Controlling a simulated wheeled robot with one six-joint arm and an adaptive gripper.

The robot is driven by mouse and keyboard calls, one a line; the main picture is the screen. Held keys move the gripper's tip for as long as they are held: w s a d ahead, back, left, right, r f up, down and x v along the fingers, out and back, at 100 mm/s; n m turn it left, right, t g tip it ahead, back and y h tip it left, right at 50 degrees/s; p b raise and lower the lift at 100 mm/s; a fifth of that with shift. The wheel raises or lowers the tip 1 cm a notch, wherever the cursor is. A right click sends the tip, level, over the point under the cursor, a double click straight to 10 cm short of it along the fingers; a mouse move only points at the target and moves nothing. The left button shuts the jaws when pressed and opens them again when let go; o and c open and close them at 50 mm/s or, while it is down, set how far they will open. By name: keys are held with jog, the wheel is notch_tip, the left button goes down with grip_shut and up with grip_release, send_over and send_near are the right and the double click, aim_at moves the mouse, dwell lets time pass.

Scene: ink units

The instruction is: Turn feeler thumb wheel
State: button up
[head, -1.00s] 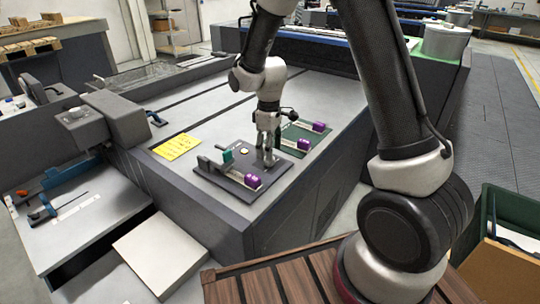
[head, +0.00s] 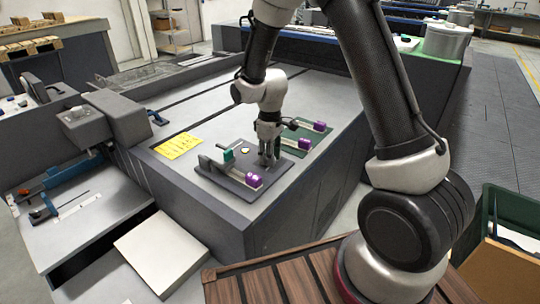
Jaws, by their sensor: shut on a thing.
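A dark grey plate (head: 212,171) lies on the near end of the grey machine top. My gripper (head: 267,161) points down over the plate's right part, right of the yellow piece. Its fingers are shut on a small part there, apparently the feeler thumb wheel. The fingers hide that part, and its turn cannot be made out.
A green plate (head: 320,142) with purple blocks lies just behind and right of my gripper. A yellow note (head: 177,146) lies to the left on the machine top (head: 215,110). The machine's front edge drops off close to the grey plate.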

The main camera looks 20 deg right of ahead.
jog(key=m, duration=0.3)
jog(key=shift+m, duration=0.4)
jog(key=o, duration=1.1)
jog(key=shift+c, duration=0.2)
notch_tip(320, 180, up, 12)
dwell(0.3)
